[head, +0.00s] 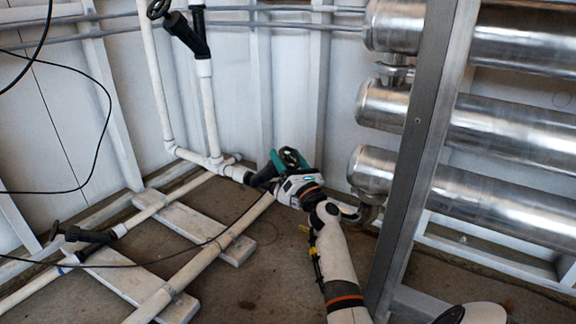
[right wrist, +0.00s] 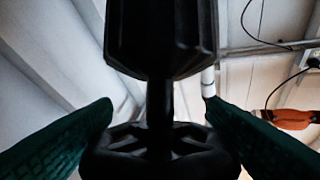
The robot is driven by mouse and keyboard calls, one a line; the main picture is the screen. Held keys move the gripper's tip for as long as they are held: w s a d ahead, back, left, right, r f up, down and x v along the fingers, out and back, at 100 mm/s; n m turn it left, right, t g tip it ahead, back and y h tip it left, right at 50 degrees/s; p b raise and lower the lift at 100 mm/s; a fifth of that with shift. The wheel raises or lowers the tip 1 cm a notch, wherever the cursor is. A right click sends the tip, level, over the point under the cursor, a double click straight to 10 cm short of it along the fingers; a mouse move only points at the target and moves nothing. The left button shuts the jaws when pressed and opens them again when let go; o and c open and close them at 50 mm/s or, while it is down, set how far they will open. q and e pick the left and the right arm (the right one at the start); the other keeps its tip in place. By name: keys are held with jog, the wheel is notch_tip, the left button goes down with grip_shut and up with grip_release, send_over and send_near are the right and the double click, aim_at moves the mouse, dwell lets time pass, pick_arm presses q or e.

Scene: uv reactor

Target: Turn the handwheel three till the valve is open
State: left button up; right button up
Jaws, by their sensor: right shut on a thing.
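A black handwheel (head: 291,156) sits on a dark valve at the low pipe junction, in the middle of the head view. I take it to be handwheel three, though no label shows. My right gripper (head: 279,163) is at this wheel, its teal fingers partly hidden. In the right wrist view the spoked wheel (right wrist: 160,150) lies between the two green fingers, which are shut on it. A dark stem joins it to the black valve body (right wrist: 160,35) above. Whether the valve is open cannot be told. My left gripper is in neither view.
Other black handwheels show at the top (head: 158,8) and lower left (head: 57,231). White pipes (head: 208,110) run along the wall and floor. A grey metal post (head: 415,150) and steel cylinders (head: 520,125) stand right of my right arm. Thin black cables hang at left.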

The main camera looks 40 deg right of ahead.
jog(key=shift+n+y, duration=0.3)
jog(key=shift+y, duration=0.1)
jog(key=o, duration=0.6)
jog(key=shift+r, duration=0.1)
notch_tip(320, 180, up, 9)
jog(key=p, duration=0.7)
jog(key=shift+r+p, duration=0.15)
jog(key=shift+p, duration=0.15)
jog(key=shift+r+p, duration=0.3)
jog(key=shift+r, duration=0.05)
